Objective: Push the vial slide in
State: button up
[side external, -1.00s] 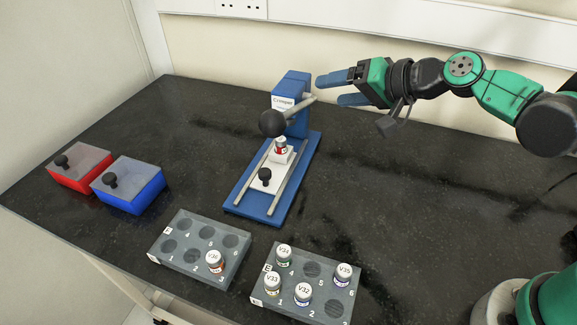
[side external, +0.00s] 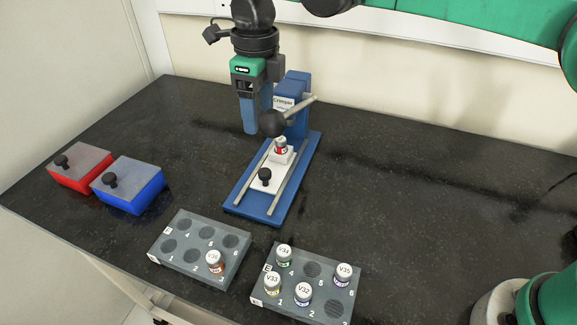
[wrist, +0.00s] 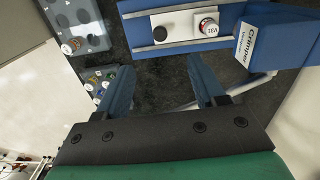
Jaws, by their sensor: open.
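The vial slide (side external: 267,178) is a white plate with a black knob (side external: 265,175), lying between two metal rails on the blue crimper base (side external: 240,203). A vial with a white cap and red label (side external: 281,145) stands in the slide's raised holder. The wrist view shows the slide (wrist: 158,26) and the vial, marked V31 (wrist: 208,27). My gripper (side external: 255,128) points down behind and left of the crimper lever's black ball (side external: 272,123). In the wrist view my gripper (wrist: 160,85) is open and empty, with dark worktop between its fingers and the slide beyond them.
The crimper post (side external: 297,95) and its lever stand close to my gripper's right. A red box (side external: 80,168) and a blue box (side external: 130,186) sit at left. Two grey racks (side external: 190,262) (side external: 325,302) with vials stand in front. The right worktop is clear.

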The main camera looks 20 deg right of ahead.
aim_at(265, 171)
notch_tip(265, 171, down, 12)
jog(key=shift+s, duration=0.1)
dwell(0.5)
jog(key=shift+c, duration=0.2)
grip_shut()
dwell(1.1)
